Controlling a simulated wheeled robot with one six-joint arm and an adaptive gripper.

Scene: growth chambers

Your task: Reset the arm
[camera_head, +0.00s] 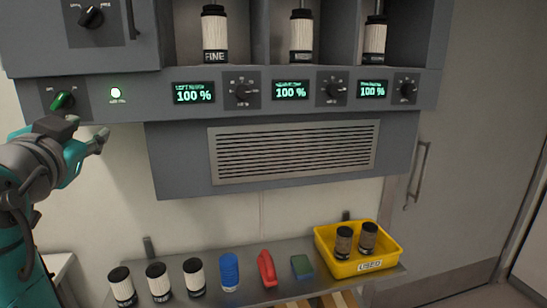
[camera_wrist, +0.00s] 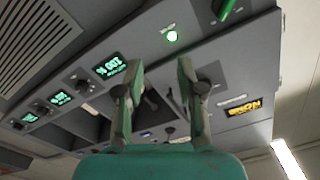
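My arm reaches in at the left edge of the head view. My gripper (camera_head: 89,129) is at its end, near the lower edge of the grey control panel (camera_head: 140,75), just below a green rotary knob (camera_head: 62,100). The gripper also shows in the wrist view (camera_wrist: 155,78), with its two fingers spread apart and nothing between them. The green knob (camera_wrist: 226,9) is at the top of the wrist view, apart from the fingers. A lit green lamp (camera_head: 115,92) is right of the knob.
Three displays read 100 %, each beside a black dial (camera_head: 241,91). Filters (camera_head: 215,35) stand in the bays above. A vent grille (camera_head: 293,151) is below. The shelf holds filters (camera_head: 122,287), a blue roll (camera_head: 229,271), a red item (camera_head: 266,268) and a yellow bin (camera_head: 327,262) with two brown filters.

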